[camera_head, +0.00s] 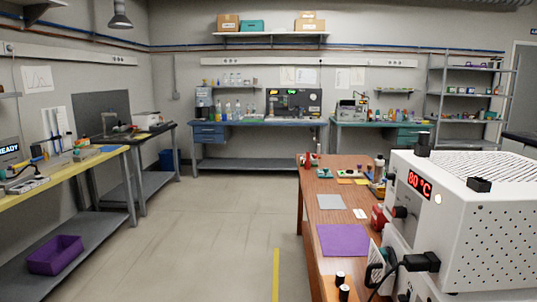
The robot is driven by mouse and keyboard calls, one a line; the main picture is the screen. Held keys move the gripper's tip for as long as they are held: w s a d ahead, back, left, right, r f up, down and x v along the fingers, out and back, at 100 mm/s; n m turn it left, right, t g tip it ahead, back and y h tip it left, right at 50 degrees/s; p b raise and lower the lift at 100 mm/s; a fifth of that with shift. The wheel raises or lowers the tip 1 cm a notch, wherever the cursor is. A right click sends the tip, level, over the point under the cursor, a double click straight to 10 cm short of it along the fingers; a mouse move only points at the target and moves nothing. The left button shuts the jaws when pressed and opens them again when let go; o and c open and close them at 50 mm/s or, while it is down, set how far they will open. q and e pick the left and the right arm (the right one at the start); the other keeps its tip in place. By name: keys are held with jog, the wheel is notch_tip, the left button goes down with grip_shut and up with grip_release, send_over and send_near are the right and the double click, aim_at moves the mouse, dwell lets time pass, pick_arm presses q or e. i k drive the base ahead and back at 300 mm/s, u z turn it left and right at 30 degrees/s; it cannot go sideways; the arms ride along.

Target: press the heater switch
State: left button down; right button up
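A large white perforated box (487,232) stands close at the right, on the right part of the wooden table. Its red display (419,184) reads 80 °C, so it appears to be the heater. A dark round knob (400,212) sits below the display. A small pale, lit-looking round spot (438,198) is to the right of the display. I cannot tell which of these is the heater switch. Black blocks stand on top of the box. Neither of my grippers is in view.
The wooden table (325,187) holds a purple mat (343,240), a red item (379,216) and black cylinders (341,278) near the box. A black plug and cable (421,262) stick out below the display side. Open floor (205,235) lies left of the table.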

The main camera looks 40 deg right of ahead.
aim_at(389, 176)
jog(key=i, duration=1.1)
jog(key=z, duration=3.5)
